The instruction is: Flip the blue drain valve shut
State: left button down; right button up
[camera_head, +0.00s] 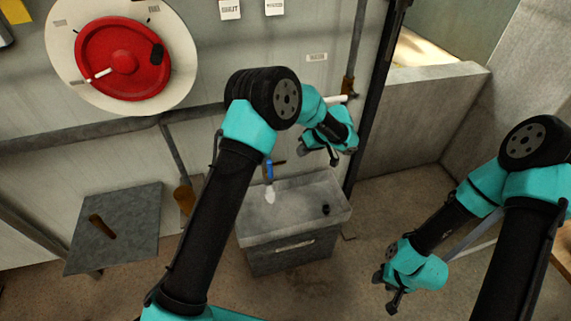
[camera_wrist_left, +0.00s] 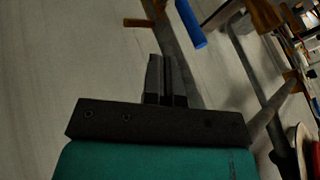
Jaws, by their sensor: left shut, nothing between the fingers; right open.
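The blue drain valve handle (camera_head: 268,171) hangs downward on the wall above the grey basin. It also shows in the left wrist view as a blue bar (camera_wrist_left: 190,24), just ahead and to the right of the fingertips. My left gripper (camera_head: 318,152) is to the right of the handle in the head view, apart from it. In the left wrist view its fingers (camera_wrist_left: 165,62) are together and empty. My right gripper (camera_head: 384,290) is open and empty, low over the floor at the right, far from the valve.
The grey basin (camera_head: 337,195) stands below the valve. A red wheel (camera_head: 122,60) on a white disc is on the wall at upper left. A grey plate (camera_head: 140,220) lies at lower left. A dark vertical post (camera_head: 372,90) stands right of my left gripper.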

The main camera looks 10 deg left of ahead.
pick_arm(q)
jog(key=shift+w+d+r, duration=0.3)
jog(key=shift+r, duration=0.25)
send_near(270, 174)
jog(key=w+a+f, duration=0.2)
jog(key=w+f, duration=0.1)
jog(key=f, duration=0.2)
jog(key=shift+s+a+r, duration=0.15)
jog(key=shift+s+a, duration=0.15)
jog(key=shift+a, duration=0.15)
